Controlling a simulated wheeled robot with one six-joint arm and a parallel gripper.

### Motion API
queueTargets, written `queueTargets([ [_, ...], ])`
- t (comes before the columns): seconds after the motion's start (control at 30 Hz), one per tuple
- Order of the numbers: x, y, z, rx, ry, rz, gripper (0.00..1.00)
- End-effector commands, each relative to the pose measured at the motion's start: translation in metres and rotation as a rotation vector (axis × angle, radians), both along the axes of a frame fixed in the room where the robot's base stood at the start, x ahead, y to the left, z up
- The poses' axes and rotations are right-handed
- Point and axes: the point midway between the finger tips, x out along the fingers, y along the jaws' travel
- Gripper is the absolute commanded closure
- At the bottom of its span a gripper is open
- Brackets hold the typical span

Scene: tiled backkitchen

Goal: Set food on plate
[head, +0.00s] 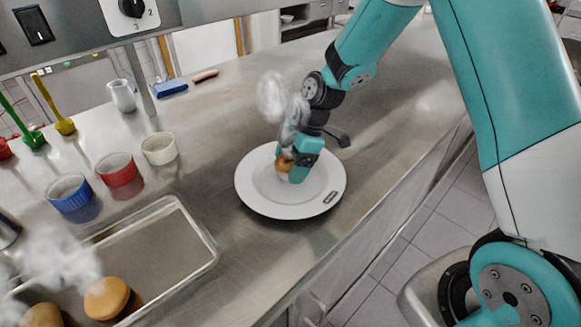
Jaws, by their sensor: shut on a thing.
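A round white plate (262,201) lies on the steel counter in the middle of the head view. My gripper (289,170) is over the plate and points down. It is shut on a small brown food piece (283,163), which is partly hidden by the fingers. The food is at or just above the plate's surface; I cannot tell if it touches. White steam rises beside the gripper. Other round brown food pieces (107,297) are in the metal tray (205,232) at lower left, with steam over them.
Blue (70,193), red (117,170) and white (159,149) ramekins stand left of the plate. A white jug (121,96), a blue block (170,88) and coloured utensils (54,105) are behind. The counter (395,110) is clear at right, with its edge beyond.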

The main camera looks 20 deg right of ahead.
Motion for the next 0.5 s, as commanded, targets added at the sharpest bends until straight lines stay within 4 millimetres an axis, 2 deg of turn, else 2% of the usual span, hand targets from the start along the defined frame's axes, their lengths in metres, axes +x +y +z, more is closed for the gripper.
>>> queueTargets([
  [0.13, 0.000, 0.000, -0.018, 0.000, 0.002, 0.000, 0.30],
  [0.5, 0.000, 0.000, -0.024, 0.000, -0.001, 0.000, 0.30],
])
